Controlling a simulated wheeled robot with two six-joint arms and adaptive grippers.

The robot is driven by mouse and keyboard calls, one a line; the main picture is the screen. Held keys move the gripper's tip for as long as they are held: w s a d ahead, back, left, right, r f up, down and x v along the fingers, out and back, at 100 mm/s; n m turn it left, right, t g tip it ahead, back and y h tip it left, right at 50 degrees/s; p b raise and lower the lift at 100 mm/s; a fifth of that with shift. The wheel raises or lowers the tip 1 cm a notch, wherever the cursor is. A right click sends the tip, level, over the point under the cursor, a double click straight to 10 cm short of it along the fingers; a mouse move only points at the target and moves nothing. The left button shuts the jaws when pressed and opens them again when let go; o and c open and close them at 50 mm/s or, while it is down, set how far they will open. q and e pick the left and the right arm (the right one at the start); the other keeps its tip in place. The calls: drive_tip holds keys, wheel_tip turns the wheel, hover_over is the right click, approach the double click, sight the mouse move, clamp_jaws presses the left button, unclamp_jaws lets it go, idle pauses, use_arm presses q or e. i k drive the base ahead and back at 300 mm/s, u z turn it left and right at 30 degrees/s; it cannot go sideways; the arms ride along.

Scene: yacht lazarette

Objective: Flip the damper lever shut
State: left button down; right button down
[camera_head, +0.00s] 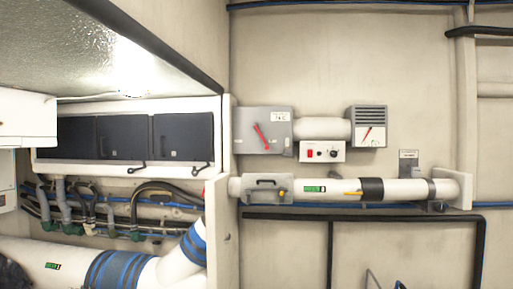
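A red lever (262,136) is mounted on the face of a grey metal box (250,117) on the back wall. It slants, with its upper end to the left and its lower end to the right. I take it to be the damper lever. A small label plate is on the box's right side. Neither of my grippers can be made out in the head view.
A white duct (322,129) runs right to a grilled grey box (367,112) with a thin red pointer. Dark-fronted lockers (183,136) and hoses fill the left.

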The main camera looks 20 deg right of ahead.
sight(255, 126)
drive_tip(key=u, duration=0.75)
drive_tip(key=i, duration=1.25)
drive_tip(key=z, duration=0.3)
